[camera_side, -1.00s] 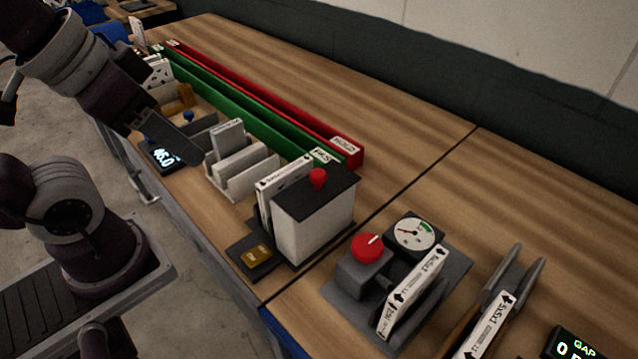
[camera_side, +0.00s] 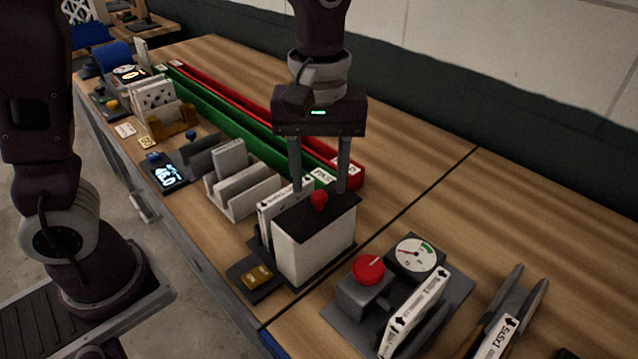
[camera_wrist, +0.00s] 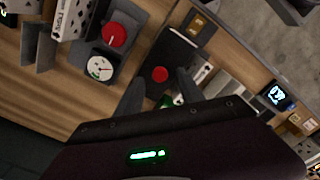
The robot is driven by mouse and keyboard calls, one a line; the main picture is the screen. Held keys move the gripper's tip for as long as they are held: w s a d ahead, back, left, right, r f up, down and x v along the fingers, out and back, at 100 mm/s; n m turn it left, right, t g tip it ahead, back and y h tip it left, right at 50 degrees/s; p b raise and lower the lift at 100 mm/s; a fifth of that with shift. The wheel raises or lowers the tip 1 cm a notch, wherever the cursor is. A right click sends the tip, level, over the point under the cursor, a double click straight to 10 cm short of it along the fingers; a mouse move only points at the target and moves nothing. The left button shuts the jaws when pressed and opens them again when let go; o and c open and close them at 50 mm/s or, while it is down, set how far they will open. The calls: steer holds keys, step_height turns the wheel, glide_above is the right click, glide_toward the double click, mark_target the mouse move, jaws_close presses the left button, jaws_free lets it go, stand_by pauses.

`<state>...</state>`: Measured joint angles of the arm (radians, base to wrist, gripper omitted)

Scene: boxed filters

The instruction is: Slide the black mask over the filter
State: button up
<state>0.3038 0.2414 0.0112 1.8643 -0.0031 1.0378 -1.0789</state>
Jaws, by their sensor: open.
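A black plate (camera_side: 335,215) with a red knob (camera_side: 318,201) lies on top of a white block; it appears to be the black mask. A white filter with black arrows (camera_side: 270,208) stands upright directly beside the block, partly hidden. In the wrist view the black plate (camera_wrist: 180,52) and red knob (camera_wrist: 160,74) show below my fingers. My gripper (camera_side: 320,188) points down, open and empty, over the plate's far part. Its fingers are on either side of the knob in the picture; I cannot tell whether they are level with it. The wrist view shows both fingertips (camera_wrist: 158,84).
A gauge fixture with a red dial (camera_side: 368,270) holds another filter (camera_side: 415,300) at front right. A grey slotted rack (camera_side: 240,190), a small dark pad (camera_side: 256,278), and green (camera_side: 225,115) and red (camera_side: 250,108) bins lie around. The wooden table at right back is clear.

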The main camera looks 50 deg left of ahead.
step_height(320, 180, down, 2)
steer(key=shift+f, duration=0.1)
jaws_close()
stand_by(1.5)
